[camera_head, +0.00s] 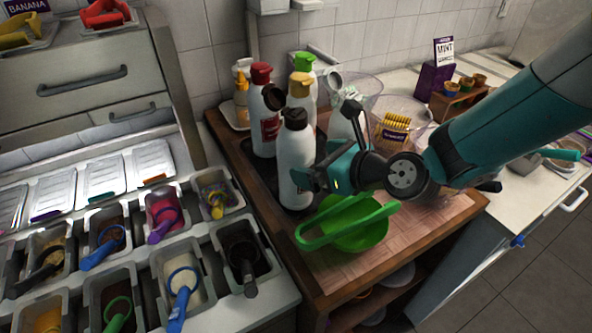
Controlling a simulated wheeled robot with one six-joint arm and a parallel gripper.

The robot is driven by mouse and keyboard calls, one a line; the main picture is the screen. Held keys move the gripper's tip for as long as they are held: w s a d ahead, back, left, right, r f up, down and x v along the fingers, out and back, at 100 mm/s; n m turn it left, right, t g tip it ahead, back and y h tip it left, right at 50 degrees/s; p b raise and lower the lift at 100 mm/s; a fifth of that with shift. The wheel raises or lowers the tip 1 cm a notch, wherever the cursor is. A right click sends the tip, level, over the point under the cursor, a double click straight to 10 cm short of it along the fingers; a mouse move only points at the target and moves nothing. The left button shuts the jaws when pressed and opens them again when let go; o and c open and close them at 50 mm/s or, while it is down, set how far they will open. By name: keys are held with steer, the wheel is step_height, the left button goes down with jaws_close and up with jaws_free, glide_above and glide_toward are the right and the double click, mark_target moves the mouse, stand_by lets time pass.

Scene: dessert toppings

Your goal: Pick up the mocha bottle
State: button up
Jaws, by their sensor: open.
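Several white bottles stand together on the wooden counter. No label that I can read says mocha. The nearest bottle (295,158) has a dark cap and stands upright; it may be the mocha one, but I cannot be sure. Behind it are a red-capped bottle (262,125), a green-capped bottle (305,66) and a yellow-capped bottle (301,88). My gripper (314,178) is open, right beside the lower right side of the dark-capped bottle. It hides part of that bottle's edge, and I cannot tell whether they touch.
A green bowl (360,232) with a green handle sits just below my gripper. Clear tubs (391,119) stand behind my arm. Topping bins with coloured scoops (181,283) fill the left. The wooden counter's front right (430,232) is bare.

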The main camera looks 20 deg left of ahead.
steer(key=p+x, duration=0.1)
steer(key=x, duration=0.3)
steer(key=shift+a+f, duration=0.2)
steer(key=shift+a, duration=0.15)
steer(key=shift+c, duration=0.2)
steer(key=c, duration=0.7)
steer(key=shift+r, duration=0.15)
steer(key=shift+c, duration=0.2)
